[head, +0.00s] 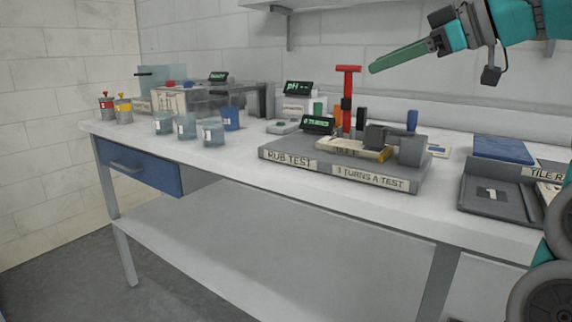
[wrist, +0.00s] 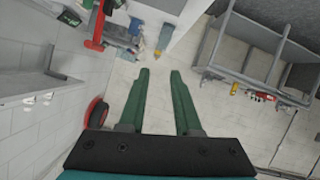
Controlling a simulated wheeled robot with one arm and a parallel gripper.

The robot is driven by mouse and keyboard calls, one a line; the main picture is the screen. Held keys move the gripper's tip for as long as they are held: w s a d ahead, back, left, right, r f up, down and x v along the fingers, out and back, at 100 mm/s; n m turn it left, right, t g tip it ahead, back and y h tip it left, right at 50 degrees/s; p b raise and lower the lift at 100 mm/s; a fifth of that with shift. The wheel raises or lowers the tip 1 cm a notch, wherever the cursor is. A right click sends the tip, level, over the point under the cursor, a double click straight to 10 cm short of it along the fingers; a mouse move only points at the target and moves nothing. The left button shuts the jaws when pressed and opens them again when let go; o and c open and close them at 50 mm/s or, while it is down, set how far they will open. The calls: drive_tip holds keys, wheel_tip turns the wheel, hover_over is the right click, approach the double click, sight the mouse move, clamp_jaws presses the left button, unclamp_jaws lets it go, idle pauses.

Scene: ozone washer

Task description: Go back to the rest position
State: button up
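My gripper (head: 376,67) is raised at the upper right of the head view, above the bench and in front of the wall. Its green fingers point left and slightly down. In the wrist view the two green fingers (wrist: 160,74) stand apart with nothing between them, so it is open and empty. From the side, in the head view, the fingers overlap. Nothing touches the gripper.
Below it on the white bench (head: 255,185) stands the rub test rig (head: 345,178) with an upright red T-handle (head: 347,90). Blue beakers (head: 186,126) stand left of it, a grey tray (head: 490,200) right. A shelf (head: 330,3) hangs above.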

drive_tip(key=s+a+f+m+g+h, duration=0.1)
drive_tip(key=s+a+f+m+g, duration=0.2)
drive_tip(key=f, duration=0.4)
drive_tip(key=s+a+f+m+g+h, duration=0.1)
drive_tip(key=s+a+f+h, duration=0.1)
drive_tip(key=s+a+f, duration=0.45)
drive_tip(key=s+a+f+m+g+h, duration=0.1)
drive_tip(key=a+f+g, duration=0.1)
drive_tip(key=f, duration=0.7)
drive_tip(key=s+d+f+m+g+h, duration=0.2)
drive_tip(key=s+d+f+m+h, duration=0.1)
drive_tip(key=s+f, duration=0.8)
drive_tip(key=s+d+f+m+g+h, duration=0.2)
drive_tip(key=s+d+f+m, duration=0.3)
drive_tip(key=s+f, duration=0.6)
wheel_tip(320, 180, down, 5)
drive_tip(key=shift+s+d+f+h, duration=0.2)
drive_tip(key=shift+s+d+h, duration=0.2)
drive_tip(key=shift+d+h, duration=0.25)
